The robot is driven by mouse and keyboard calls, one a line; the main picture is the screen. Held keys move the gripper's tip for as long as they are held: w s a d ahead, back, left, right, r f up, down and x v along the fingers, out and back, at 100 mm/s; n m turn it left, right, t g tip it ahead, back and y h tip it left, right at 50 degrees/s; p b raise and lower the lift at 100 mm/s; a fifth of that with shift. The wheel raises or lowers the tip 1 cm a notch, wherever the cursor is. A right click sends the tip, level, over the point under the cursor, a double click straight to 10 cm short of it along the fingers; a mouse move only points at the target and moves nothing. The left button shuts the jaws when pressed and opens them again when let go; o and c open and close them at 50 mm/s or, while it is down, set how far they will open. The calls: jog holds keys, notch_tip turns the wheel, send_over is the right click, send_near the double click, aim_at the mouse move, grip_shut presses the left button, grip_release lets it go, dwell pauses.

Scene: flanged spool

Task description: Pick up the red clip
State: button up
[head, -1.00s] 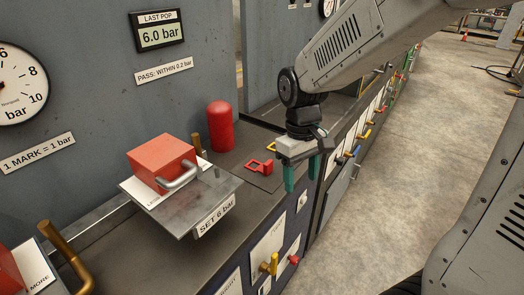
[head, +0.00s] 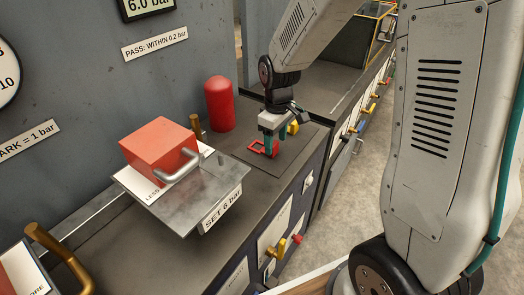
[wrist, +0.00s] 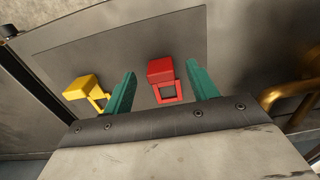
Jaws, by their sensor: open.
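The red clip (wrist: 161,75) lies on a dark flat mat on the bench, a block with a square open loop. In the wrist view it sits between the two green fingers, closer to the right one. In the head view the red clip (head: 262,147) shows just left of the fingers, partly hidden by them. My gripper (head: 274,145) is open, fingers pointing down, and holds nothing. In the wrist view my gripper (wrist: 160,84) spans the clip from above; I cannot tell the remaining height.
A yellow clip (wrist: 82,88) lies left of the left finger. A red cylinder (head: 219,104) stands behind. A red block (head: 160,150) with a metal handle rests on a metal plate (head: 208,189) to the left. A brass handle (wrist: 290,91) is at right in the wrist view.

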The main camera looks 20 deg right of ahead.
aim_at(274, 144)
notch_tip(274, 144, down, 3)
jog(key=shift+w+a+f, duration=0.1)
jog(key=shift+f, duration=0.05)
jog(key=c, duration=1.1)
jog(key=shift+o, duration=0.2)
